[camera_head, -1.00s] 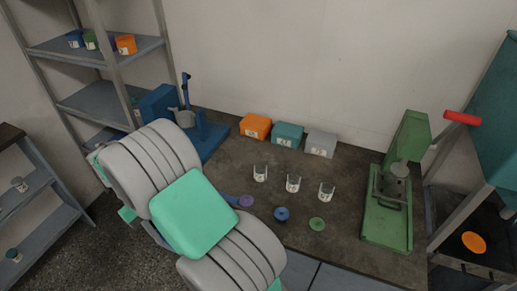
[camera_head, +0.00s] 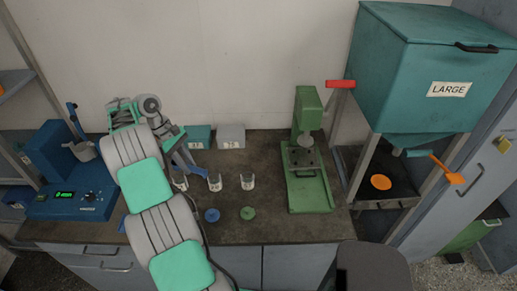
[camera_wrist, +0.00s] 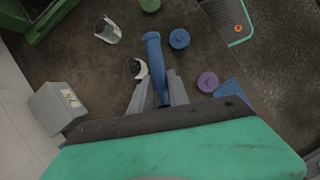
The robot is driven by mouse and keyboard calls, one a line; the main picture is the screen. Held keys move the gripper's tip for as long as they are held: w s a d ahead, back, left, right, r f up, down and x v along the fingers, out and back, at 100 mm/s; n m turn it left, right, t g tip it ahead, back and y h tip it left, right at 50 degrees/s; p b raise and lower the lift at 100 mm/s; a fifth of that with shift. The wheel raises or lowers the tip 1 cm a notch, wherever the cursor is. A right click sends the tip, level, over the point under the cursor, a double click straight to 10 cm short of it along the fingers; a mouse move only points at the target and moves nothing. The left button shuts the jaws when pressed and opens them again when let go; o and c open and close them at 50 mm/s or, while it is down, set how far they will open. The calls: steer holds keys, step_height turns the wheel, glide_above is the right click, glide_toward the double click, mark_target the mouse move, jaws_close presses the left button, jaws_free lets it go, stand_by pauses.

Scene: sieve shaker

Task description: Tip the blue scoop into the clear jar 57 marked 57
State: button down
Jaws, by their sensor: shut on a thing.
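My gripper (camera_head: 193,168) is shut on the blue scoop (camera_head: 214,183), above the row of clear jars near the back of the bench. In the wrist view my gripper (camera_wrist: 158,95) has the blue scoop (camera_wrist: 153,58) between its fingers, the scoop reaching forward. Two jars show in the wrist view, one clear jar (camera_wrist: 108,31) and one partly hidden jar (camera_wrist: 141,69). Their numbers are unreadable. The scoop's contents are not visible.
Blue lid (camera_head: 211,215) and green lid (camera_head: 247,213) lie in front; a purple lid (camera_wrist: 207,82) shows in the wrist view. Teal bin (camera_head: 199,135) and grey bin (camera_head: 231,136) stand behind. A green press (camera_head: 308,165) is right, a blue shaker (camera_head: 68,175) left.

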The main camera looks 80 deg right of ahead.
steer(key=s+d+f+m+g+h+b, duration=0.1)
steer(key=s+d+h+b, duration=0.2)
steer(key=s, duration=0.8)
steer(key=s+d+f+m+g+h+b, duration=0.1)
steer(key=s+d+h+b, duration=0.3)
steer(key=s, duration=0.8)
steer(key=d+m+b, duration=0.1)
steer(key=d+b, duration=0.1)
steer(key=d, duration=0.1)
steer(key=shift+s+f, duration=0.15)
steer(key=shift+s, duration=0.15)
steer(key=shift+g+b, duration=0.3)
steer(key=shift+b, duration=0.45)
steer(key=h+b, duration=0.1)
steer(key=b, duration=0.4)
steer(key=m+g+h+b, duration=0.1)
steer(key=h+b, duration=0.1)
steer(key=b, duration=0.3)
steer(key=shift+w+a+f+g+b, duration=0.1)
steer(key=shift+a+f+g+b, duration=0.1)
steer(key=shift+a+g+b, duration=0.15)
steer(key=g+h+b, duration=0.1)
steer(key=b, duration=0.3)
steer(key=m+g+h+b, duration=0.1)
steer(key=h+b, duration=0.1)
steer(key=b, duration=0.3)
steer(key=a+f+m+g+h+b, duration=0.1)
steer(key=h+b, duration=0.1)
steer(key=b, duration=0.3)
steer(key=shift+w, duration=0.15)
